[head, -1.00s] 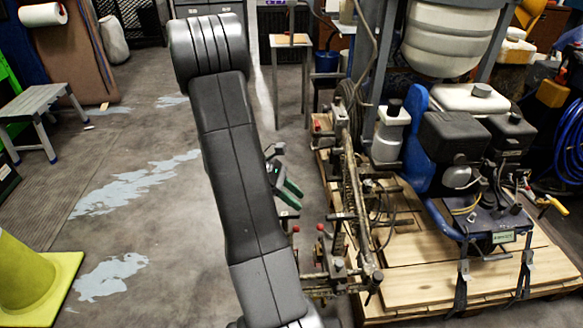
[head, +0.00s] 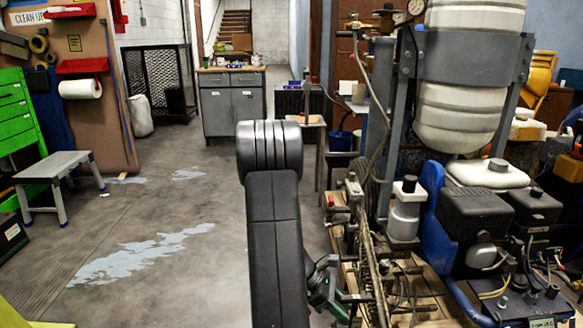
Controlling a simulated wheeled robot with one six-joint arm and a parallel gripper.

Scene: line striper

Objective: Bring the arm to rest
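My arm rises through the lower middle of the head view as a black link (head: 277,250) with a thick ribbed elbow joint (head: 270,150) at its top. My gripper (head: 342,308) shows only as a small dark and green part right of the link, low in the view. The link and the bottom edge of the picture hide most of it. Whether its fingers are open or shut cannot be told, and nothing held is visible. It appears beside the line striper's metal frame (head: 372,265); the gap or contact between them is unclear.
The line striper, with its white tank (head: 460,115) and black engine (head: 475,215), fills the right side. A grey step stool (head: 50,170) stands left. A grey cabinet (head: 232,105) stands at the back. The floor (head: 165,205) left of my arm is clear, with pale paint patches.

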